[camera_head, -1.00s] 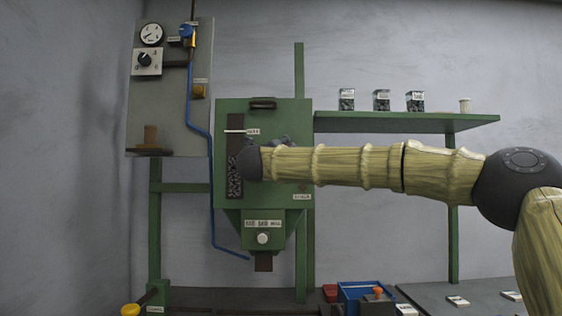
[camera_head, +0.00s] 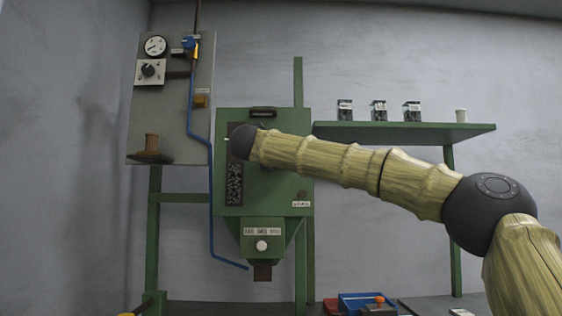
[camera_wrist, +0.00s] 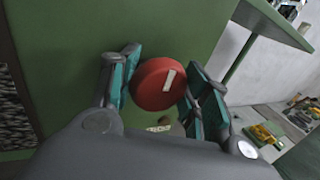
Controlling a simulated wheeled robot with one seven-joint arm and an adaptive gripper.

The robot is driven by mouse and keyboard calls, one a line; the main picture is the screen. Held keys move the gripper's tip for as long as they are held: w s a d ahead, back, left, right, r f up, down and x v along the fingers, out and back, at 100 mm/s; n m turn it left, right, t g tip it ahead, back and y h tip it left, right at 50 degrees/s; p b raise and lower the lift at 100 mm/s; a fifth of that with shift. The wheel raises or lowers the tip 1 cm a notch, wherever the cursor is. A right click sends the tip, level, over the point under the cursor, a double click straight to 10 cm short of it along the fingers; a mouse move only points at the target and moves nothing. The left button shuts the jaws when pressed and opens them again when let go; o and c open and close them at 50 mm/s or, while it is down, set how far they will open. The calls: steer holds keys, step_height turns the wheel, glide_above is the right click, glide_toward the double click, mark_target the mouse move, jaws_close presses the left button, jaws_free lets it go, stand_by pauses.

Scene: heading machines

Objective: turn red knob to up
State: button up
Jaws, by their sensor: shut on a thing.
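The red knob (camera_wrist: 153,88) is a round red disc with a white mark on its face, on the green machine panel (camera_wrist: 110,25). In the wrist view my gripper (camera_wrist: 158,85) has one teal-lined finger on each side of the knob and is shut on it. The white mark is tilted in the wrist view. In the head view my arm's end hides the knob, and the gripper's fingers cannot be made out in front of the green machine (camera_head: 285,180).
A grey board (camera_head: 150,115) with a gauge, a dark dial and a blue valve (camera_head: 190,44) stands to the left. A blue hose (camera_head: 211,200) runs down beside the machine. A shelf (camera_head: 400,132) with several jars is at right. A blue bin (camera_head: 365,300) is below.

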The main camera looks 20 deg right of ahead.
steer(key=shift+r, duration=0.1)
stand_by(0.4)
steer(key=o, duration=1)
steer(key=v, duration=1.2)
steer(key=shift+d, duration=0.1)
